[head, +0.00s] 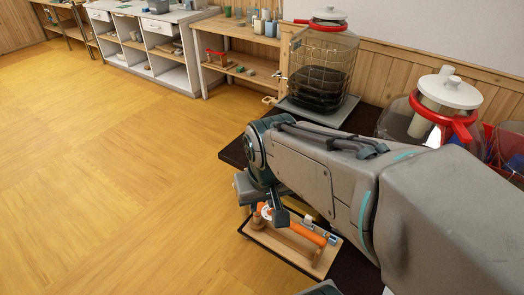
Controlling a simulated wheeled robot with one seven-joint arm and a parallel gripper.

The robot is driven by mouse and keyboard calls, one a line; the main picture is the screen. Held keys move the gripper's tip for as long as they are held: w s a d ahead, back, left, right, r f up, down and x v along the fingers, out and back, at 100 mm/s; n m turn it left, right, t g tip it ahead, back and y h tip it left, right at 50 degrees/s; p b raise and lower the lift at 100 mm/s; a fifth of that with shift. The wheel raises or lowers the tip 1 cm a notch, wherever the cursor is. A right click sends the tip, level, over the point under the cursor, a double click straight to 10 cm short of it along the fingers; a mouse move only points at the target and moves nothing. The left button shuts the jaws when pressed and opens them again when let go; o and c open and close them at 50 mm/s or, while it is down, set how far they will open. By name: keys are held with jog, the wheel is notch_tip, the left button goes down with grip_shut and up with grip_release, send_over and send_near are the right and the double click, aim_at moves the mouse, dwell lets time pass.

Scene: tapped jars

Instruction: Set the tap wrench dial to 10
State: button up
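An orange tool, which looks like the tap wrench (308,232), lies on a wooden board (275,240) at the dark table's front edge. A small round white part, perhaps its dial (265,212), shows at its left end; no numbers are readable. My gripper (271,208) points down right over this left end, and a dark finger covers part of it. I cannot tell whether the gripper touches the dial or how far its fingers are apart. My arm crosses the right half of the head view and hides much of the table.
A big glass jar (325,62) with a red clamp and white lid stands on a grey slab at the back of the table. Another lidded jar (447,95) stands to the right, behind my arm. A wooden shelf (235,60) and white cabinet (150,35) line the wall. The left floor is clear.

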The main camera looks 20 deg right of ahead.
jog(key=w+d+f+m+g+p, duration=0.1)
jog(key=w+d+f+m+p, duration=0.35)
jog(key=w, duration=0.25)
jog(key=w+d+f+m+g+p, duration=0.1)
jog(key=w+d+f+m+p, duration=0.2)
jog(key=w+f+m+p, duration=0.25)
jog(key=shift+w+d+f+m+g+b, duration=0.2)
jog(key=shift+w+f+m+b, duration=0.15)
jog(key=shift+f, duration=1.85)
jog(key=shift+w+d+f+m+g+b, duration=0.1)
jog(key=shift+w+d+f+m+b, duration=0.25)
jog(key=shift+f, duration=1.8)
jog(key=shift+w+d+f+m+g+b, duration=0.2)
jog(key=shift+f+m, duration=0.3)
jog(key=shift+f, duration=1.7)
jog(key=shift+a+f+b, duration=0.1)
jog(key=shift+f+b, duration=0.1)
jog(key=shift+b, duration=0.15)
